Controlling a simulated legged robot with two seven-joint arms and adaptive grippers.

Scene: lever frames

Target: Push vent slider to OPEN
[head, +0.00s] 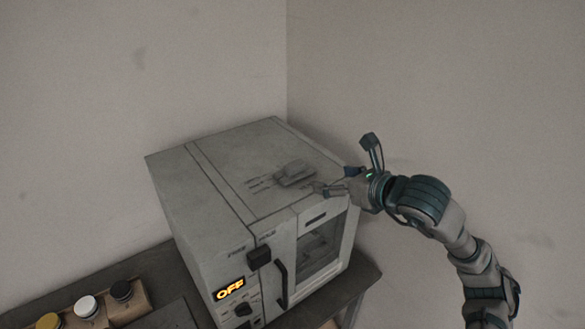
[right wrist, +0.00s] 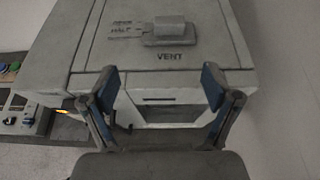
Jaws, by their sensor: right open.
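The vent slider (head: 295,173) is a grey block on a low plate on top of the grey oven-like machine (head: 205,215). In the right wrist view the slider (right wrist: 169,29) sits above the word VENT, with small lettering to its left. My right gripper (head: 342,164) is at the machine's upper front right edge, to the right of the slider. In the right wrist view the gripper (right wrist: 161,76) is open and empty, with its two fingers wide apart and the slider beyond them. No contact with the slider shows. My left gripper is not in view.
The front has a glass door (head: 322,248), a dark handle (head: 281,284), a black block (head: 259,257) and a lit OFF display (head: 230,289). A tray of several jars (head: 86,306) stands at the lower left. Walls close the back and right; space above the machine is clear.

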